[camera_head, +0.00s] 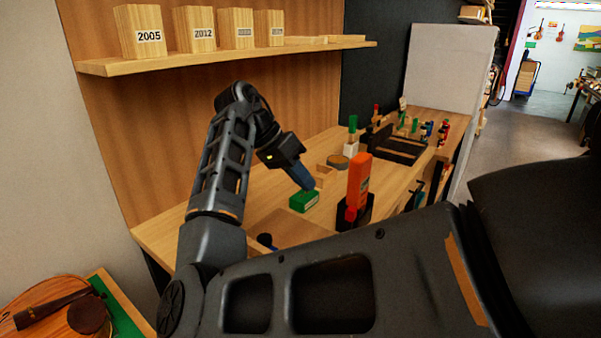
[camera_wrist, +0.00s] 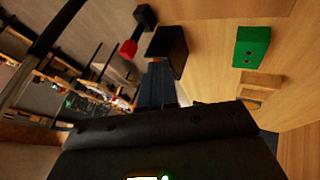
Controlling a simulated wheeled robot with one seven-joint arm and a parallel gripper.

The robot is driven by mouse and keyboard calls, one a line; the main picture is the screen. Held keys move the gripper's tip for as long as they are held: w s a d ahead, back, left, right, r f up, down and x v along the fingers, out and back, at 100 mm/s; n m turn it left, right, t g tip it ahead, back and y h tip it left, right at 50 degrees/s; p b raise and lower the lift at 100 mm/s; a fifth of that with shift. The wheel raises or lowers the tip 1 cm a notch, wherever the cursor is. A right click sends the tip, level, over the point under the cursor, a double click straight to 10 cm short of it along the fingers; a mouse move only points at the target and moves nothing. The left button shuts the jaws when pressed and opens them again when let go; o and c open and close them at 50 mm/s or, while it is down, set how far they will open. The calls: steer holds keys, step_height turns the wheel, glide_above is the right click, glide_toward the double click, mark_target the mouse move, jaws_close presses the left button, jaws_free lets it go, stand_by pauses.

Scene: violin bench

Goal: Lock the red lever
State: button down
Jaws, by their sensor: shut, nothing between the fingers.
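A red lever-like piece (camera_head: 351,213) shows low on a black base (camera_head: 362,208) near the front edge of the bench, below a tall orange-red upright block (camera_head: 360,172). In the wrist view a red knob (camera_wrist: 128,49) sticks out beside black parts; I take it for the lever, but cannot tell whether it is locked. My gripper (camera_head: 309,186) is shut and empty. It points down, left of the orange-red block and just above a green block (camera_head: 304,201), apart from the red piece. In the wrist view its dark blue fingers (camera_wrist: 158,86) are together.
The green block also shows in the wrist view (camera_wrist: 252,47), near a small wooden block (camera_wrist: 262,88). Further back on the bench stand a black rack (camera_head: 398,148) and several coloured-handled tools. A wooden shelf (camera_head: 225,53) with numbered blocks hangs above.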

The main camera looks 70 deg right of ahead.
mark_target(350, 222)
steer(key=s+f+p, duration=0.1)
steer(key=s+f, duration=0.3)
steer(key=s, duration=0.3)
steer(key=shift+d+f, duration=0.3)
steer(key=shift+f, duration=0.05)
steer(key=shift+s, duration=0.1)
